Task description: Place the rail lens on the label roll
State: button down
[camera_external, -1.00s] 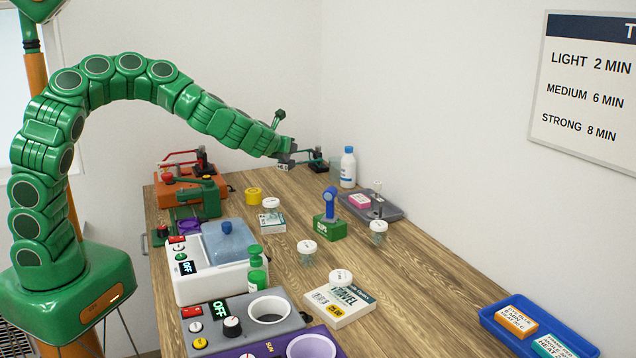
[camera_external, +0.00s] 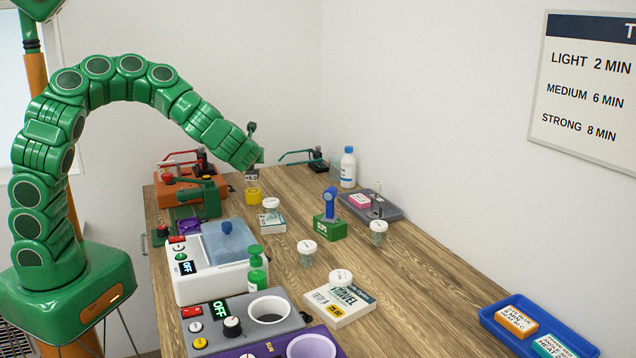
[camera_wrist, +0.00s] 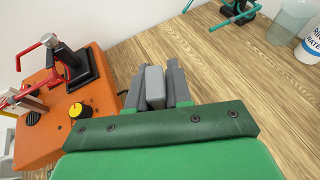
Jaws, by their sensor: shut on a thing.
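The rail lens (camera_external: 252,177) is a small dark grey block with a pale printed label in the external view. My gripper (camera_external: 254,167) is shut on it and holds it upright, just over a yellow roll (camera_external: 253,195), which looks like the label roll. Whether lens and roll touch is hard to tell. In the wrist view, my gripper's grey fingers (camera_wrist: 156,90) stand on either side of a grey block, the lens (camera_wrist: 155,84). The roll does not show in the wrist view; my gripper's green body hides the area below.
An orange device (camera_external: 222,186) stands left of the roll. A jar on a box (camera_external: 272,226) stands in front of it. A white bottle (camera_external: 348,168) and a grey tray (camera_external: 388,212) stand to the right. Bare wood lies between roll and bottle.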

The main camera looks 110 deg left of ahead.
jog(key=shift+f, duration=2.1)
jog(key=shift+f, duration=0.1)
jog(key=c, duration=1)
grip_release()
jog(key=shift+c, duration=0.2)
jog(key=shift+r, duration=0.2)
jog(key=v, duration=1.2)
jog(key=shift+r, duration=0.1)
